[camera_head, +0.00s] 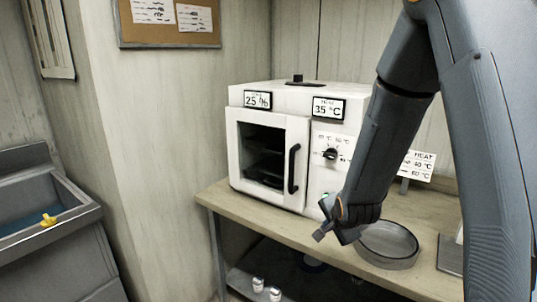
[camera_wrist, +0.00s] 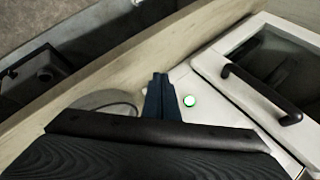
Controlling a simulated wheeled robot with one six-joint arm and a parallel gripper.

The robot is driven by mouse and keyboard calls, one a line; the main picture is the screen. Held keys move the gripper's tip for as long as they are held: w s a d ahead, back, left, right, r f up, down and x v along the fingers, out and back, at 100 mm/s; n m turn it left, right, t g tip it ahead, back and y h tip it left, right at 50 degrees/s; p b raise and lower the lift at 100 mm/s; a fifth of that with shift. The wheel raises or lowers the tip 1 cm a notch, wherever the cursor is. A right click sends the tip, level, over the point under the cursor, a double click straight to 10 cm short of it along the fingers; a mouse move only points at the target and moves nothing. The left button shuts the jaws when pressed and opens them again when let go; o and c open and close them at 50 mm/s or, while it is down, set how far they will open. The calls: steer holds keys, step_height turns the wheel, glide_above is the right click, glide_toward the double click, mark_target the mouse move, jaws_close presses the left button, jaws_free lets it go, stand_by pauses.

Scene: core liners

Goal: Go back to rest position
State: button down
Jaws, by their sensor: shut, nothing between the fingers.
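My gripper (camera_head: 332,233) is in front of the white oven's lower right corner, above the bench and to the left of a round grey dish. It is shut and empty. In the wrist view my gripper (camera_wrist: 160,78) shows its fingers together, beside a lit green button (camera_wrist: 189,101) on the oven front. I cannot tell whether they touch the oven. The oven (camera_head: 263,112) has its door closed, and its displays read 25 % and 35 °C. Part of its right side is hidden behind my arm.
The round dish (camera_head: 388,258) stands on the wooden bench (camera_head: 225,198) close to my gripper. Two small white-topped jars (camera_head: 266,288) are on the lower shelf. A sink (camera_head: 40,200) with a yellow item (camera_head: 48,220) is at the left. A heat sign (camera_head: 417,166) stands behind my arm.

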steer(key=s+r+n+g+b, duration=0.1)
steer(key=s+n+g+b, duration=0.1)
steer(key=s+n+g, duration=0.5)
steer(key=s+n, duration=0.6)
steer(key=s, duration=1)
steer(key=shift+s+r, duration=0.2)
steer(key=shift+r, duration=0.15)
